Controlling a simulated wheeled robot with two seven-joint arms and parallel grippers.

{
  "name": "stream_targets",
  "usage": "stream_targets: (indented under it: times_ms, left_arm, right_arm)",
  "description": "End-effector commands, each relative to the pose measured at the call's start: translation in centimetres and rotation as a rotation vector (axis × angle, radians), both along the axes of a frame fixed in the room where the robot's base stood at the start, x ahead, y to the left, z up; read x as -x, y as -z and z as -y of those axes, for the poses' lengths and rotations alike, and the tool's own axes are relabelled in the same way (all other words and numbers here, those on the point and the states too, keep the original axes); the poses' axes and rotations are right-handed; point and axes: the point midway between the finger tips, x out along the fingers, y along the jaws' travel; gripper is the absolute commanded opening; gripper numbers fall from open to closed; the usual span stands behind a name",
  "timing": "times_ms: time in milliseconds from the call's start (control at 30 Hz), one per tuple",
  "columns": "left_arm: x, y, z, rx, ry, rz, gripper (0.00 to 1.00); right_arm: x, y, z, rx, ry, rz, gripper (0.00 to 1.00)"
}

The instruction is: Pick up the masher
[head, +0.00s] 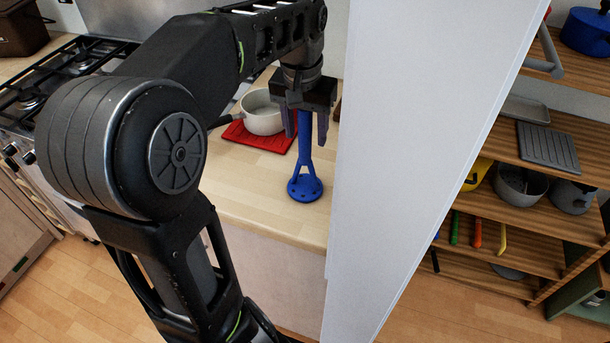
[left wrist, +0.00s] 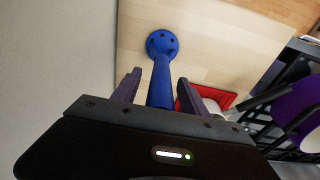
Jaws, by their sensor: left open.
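The blue masher (head: 305,182) stands upright on the wooden counter, its round perforated head at the bottom and its handle pointing up. My left gripper (head: 305,130) is above the counter with its fingers open on either side of the handle. The gripper hides the top of the handle. In the left wrist view the masher (left wrist: 161,70) runs between the two open fingers (left wrist: 156,92), with a gap visible on each side. My right gripper is not in view.
A white pot (head: 262,115) sits on a red mat (head: 268,138) behind and left of the masher. A tall white panel (head: 425,120) stands close on the right. A cooker (head: 28,92) is at the far left. Wooden shelves (head: 560,150) hold cookware beyond the panel.

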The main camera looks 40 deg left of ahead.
Motion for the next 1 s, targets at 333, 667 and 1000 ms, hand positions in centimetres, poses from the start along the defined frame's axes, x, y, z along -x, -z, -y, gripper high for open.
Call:
stream_targets:
  times_ms: [333, 667, 1000]
  left_arm:
    - [0.01, -0.03, -0.01, 0.000, 0.000, 0.000, 0.51]
    - [0.01, -0.04, -0.01, 0.000, 0.000, 0.000, 0.24]
    - [0.01, -0.03, -0.01, 0.000, 0.000, 0.000, 0.00]
  right_arm:
    - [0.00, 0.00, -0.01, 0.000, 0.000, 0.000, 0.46]
    - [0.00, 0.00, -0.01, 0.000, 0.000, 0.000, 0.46]
    - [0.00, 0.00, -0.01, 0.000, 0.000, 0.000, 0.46]
